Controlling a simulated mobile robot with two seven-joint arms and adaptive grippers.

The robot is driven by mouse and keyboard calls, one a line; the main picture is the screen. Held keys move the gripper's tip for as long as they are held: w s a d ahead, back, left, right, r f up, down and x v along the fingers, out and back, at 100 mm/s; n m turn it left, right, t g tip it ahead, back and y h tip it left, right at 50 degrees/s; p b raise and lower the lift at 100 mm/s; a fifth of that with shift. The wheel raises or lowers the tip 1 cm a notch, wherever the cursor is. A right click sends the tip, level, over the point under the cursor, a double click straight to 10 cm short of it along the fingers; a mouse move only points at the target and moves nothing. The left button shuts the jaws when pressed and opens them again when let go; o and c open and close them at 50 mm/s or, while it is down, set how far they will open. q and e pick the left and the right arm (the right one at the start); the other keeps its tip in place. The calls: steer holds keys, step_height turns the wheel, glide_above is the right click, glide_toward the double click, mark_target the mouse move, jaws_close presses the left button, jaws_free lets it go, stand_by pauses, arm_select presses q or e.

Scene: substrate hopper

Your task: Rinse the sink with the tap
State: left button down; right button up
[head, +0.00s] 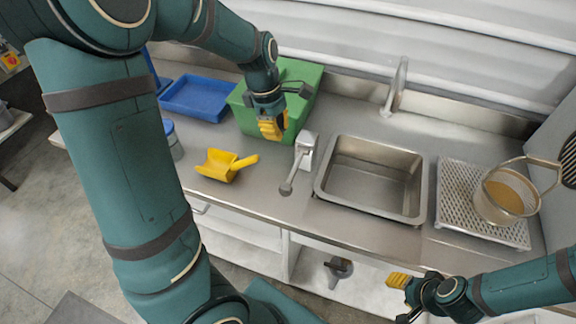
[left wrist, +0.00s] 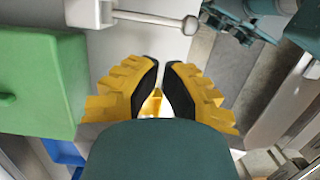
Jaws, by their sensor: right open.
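The steel sink (head: 370,178) is set into the counter and looks empty. At its left stands a pale block with a rod lever (head: 287,188) ending in a round knob; the lever also shows in the left wrist view (left wrist: 150,17). A thin upright fitting (head: 396,88), perhaps the tap spout, stands behind the sink. I see no running water. My left gripper (head: 272,128) is over the counter by the green box, left of the lever. In the left wrist view its fingertips (left wrist: 162,64) are close together with a narrow gap, holding nothing visible. My right gripper (head: 402,298) is open, low before the counter.
A green box (head: 310,75) and a blue tray (head: 198,97) stand at the back left. A yellow scoop (head: 222,165) lies near the front edge. Right of the sink, a sieve (head: 507,196) sits on a perforated drainer (head: 455,190).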

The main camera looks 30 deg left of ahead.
mark_target(288, 181)
arm_select(q)
steer(key=shift+f, duration=0.1)
step_height(288, 181, down, 14)
steer(key=d+b, duration=0.2)
steer(key=b, duration=0.1)
steer(key=shift+w+d+r, duration=0.2)
steer(key=shift+w+d, duration=0.1)
steer(key=shift+w, duration=0.05)
arm_select(e)
steer(key=shift+s+a+f, duration=0.1)
steer(key=shift+a+f, duration=0.05)
steer(key=shift+f, duration=1.65)
